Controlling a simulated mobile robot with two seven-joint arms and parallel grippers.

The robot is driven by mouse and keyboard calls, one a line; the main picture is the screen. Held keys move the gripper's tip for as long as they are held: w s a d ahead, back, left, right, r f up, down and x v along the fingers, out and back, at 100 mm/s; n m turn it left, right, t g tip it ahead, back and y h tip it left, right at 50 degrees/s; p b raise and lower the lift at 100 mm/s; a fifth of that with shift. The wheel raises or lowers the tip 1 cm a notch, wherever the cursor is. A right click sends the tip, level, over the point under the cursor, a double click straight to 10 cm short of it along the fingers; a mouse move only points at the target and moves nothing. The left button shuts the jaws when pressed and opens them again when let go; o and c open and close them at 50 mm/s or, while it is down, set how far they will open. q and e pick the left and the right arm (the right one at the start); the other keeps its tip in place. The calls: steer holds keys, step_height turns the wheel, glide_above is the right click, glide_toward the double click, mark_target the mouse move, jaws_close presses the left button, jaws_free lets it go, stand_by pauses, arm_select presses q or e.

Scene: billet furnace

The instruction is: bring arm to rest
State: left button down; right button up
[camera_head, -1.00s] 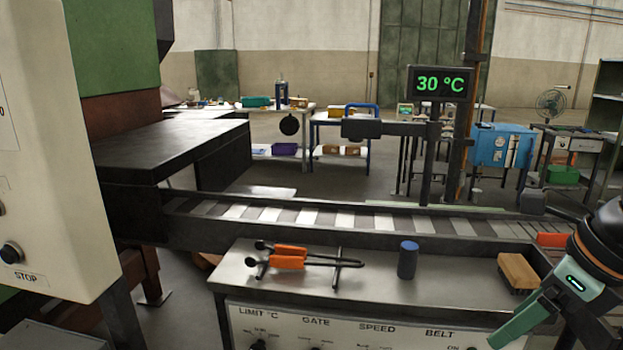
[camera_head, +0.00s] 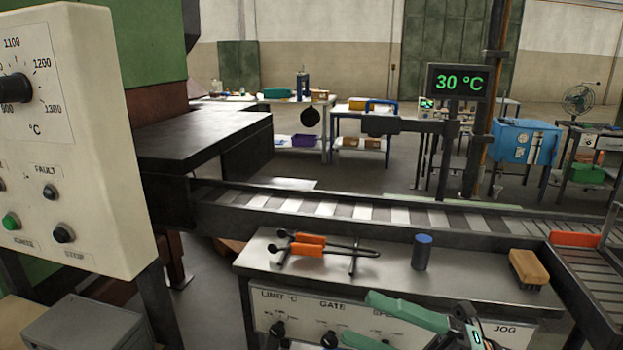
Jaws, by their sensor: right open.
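My right gripper (camera_head: 360,321) shows at the bottom of the head view, in front of the control panel. Its two green fingers are spread apart and point left, with nothing between them. The gripper is on the near side of the steel bench (camera_head: 388,281) and covers part of its panel labels. My left gripper is out of view.
Orange-handled tongs (camera_head: 310,250) rest on a stand on the bench. The roller conveyor (camera_head: 366,213) runs behind. A furnace control box (camera_head: 85,140) stands at left.

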steer(key=w+d+f+m+t+h+p, duration=0.1)
steer(key=w+d+f+m+t+h, duration=0.25)
steer(key=f+m+t+h, duration=0.65)
steer(key=w+d+f+m+t+h, duration=0.2)
steer(key=d+f+m+t+h, duration=0.15)
steer(key=f+m, duration=0.8)
steer(key=s+d+f+m+g+h+p, duration=0.1)
steer(key=s+f+m+g+h, duration=0.4)
steer(key=s+f, duration=1)
step_height(320, 180, down, 3)
steer(key=d+m+g, duration=0.1)
steer(key=m+g, duration=0.2)
steer(key=m, duration=0.2)
steer(key=shift+s+h, duration=0.25)
steer(key=shift+h, duration=0.1)
steer(key=shift+f, duration=0.1)
